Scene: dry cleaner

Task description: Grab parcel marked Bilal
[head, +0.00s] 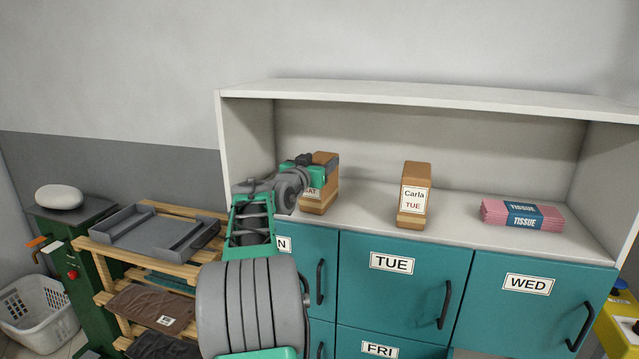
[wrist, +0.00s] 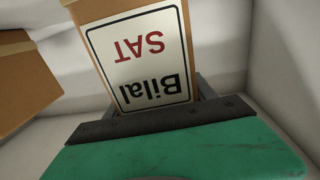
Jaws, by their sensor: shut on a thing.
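The parcel marked Bilal (head: 322,199) is a brown box standing on the shelf at the left, partly hidden behind my arm in the head view. In the wrist view the Bilal parcel (wrist: 143,58) shows its white label, reading Bilal and SAT upside down. My gripper (head: 308,168) is at this parcel and shut on it.
A parcel marked Carla, TUE (head: 414,195) stands to the right on the same shelf (head: 370,215). A shelf board (head: 430,98) runs overhead, with a side wall at the left.

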